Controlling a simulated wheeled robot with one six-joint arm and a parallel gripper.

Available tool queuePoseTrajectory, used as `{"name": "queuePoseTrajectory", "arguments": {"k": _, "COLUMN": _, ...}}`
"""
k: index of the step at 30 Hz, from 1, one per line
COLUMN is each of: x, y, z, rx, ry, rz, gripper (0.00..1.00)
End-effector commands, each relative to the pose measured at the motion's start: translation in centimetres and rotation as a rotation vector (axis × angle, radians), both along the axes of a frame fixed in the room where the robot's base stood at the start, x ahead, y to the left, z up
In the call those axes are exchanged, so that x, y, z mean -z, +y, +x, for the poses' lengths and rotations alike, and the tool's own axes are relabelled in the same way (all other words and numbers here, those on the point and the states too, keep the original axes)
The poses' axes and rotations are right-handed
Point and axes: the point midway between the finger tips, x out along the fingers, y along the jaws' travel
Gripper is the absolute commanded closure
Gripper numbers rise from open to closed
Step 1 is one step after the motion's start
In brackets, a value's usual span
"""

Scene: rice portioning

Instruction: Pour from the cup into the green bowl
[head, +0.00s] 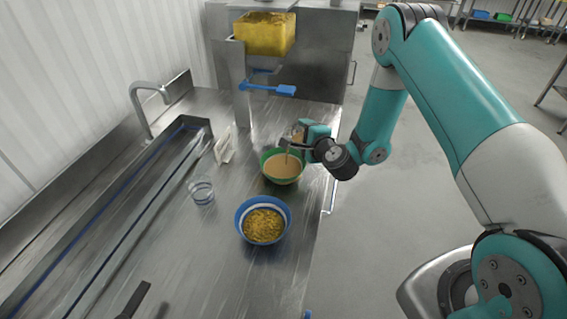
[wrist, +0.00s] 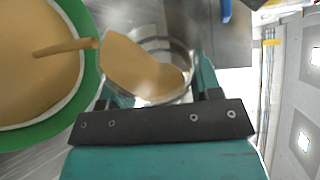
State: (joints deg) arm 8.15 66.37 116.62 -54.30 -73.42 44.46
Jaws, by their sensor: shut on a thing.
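My gripper (head: 300,140) is shut on a clear cup (wrist: 165,92), which is tilted toward the green bowl. Tan contents lie along the cup's side, and a thin tan stream (wrist: 66,47) runs from its lip over the bowl. The green bowl (head: 266,173) stands upright on the steel counter and holds a wide tan fill. In the wrist view the green bowl (wrist: 92,85) is at the left, partly out of frame. The gripper (wrist: 155,95) shows there with a finger on either side of the cup. In the head view the gripper partly hides the cup.
A blue bowl (head: 283,232) with yellow grains stands in front of the green bowl. An empty-looking clear glass (head: 202,190) stands to the left. A sink trough and tap (head: 150,90) lie farther left. A dispenser with a yellow hopper (head: 264,35) and blue lever (head: 268,88) stands behind.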

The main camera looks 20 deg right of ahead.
Motion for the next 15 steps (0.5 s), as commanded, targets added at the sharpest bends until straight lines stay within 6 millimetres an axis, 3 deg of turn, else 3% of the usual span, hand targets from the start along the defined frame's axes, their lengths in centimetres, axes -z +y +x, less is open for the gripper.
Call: {"name": "queuePoseTrajectory", "arguments": {"k": 15, "x": -0.25, "y": 0.63, "z": -0.28, "rx": 0.0, "ry": -0.025, "rz": -0.052, "gripper": 0.72}}
